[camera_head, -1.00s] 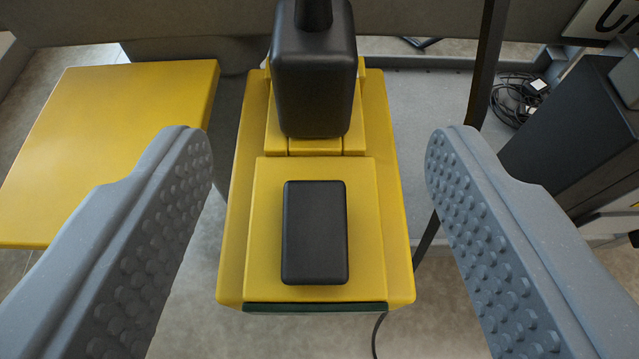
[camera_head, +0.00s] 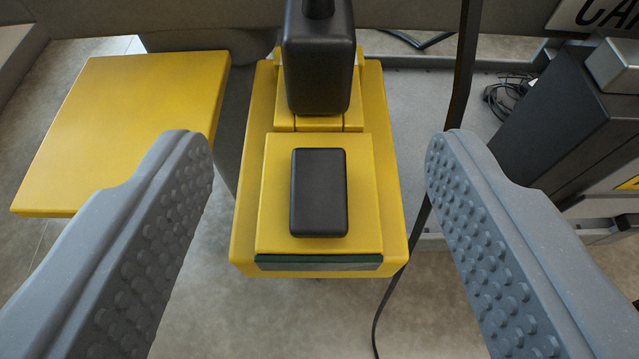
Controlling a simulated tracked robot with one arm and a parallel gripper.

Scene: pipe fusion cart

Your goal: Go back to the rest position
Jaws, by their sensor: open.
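My gripper (camera_head: 319,145) is open and empty, with one grey studded finger at the left and one at the right of the view. Between the fingers in the picture, and beyond them, is a yellow box-shaped unit (camera_head: 245,225). A flat black block (camera_head: 319,192) lies on its near top face. A taller black block (camera_head: 318,65) with a dark post stands at its far end. The fingers appear apart from the unit and both black blocks.
A flat yellow panel (camera_head: 120,130) is at the left. A dark cabinet (camera_head: 570,120) stands at the right, with coiled black cable (camera_head: 505,97) beside it. A dark upright bar (camera_head: 463,70) and a hanging cable (camera_head: 383,310) are right of the unit. Open floor shows in front.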

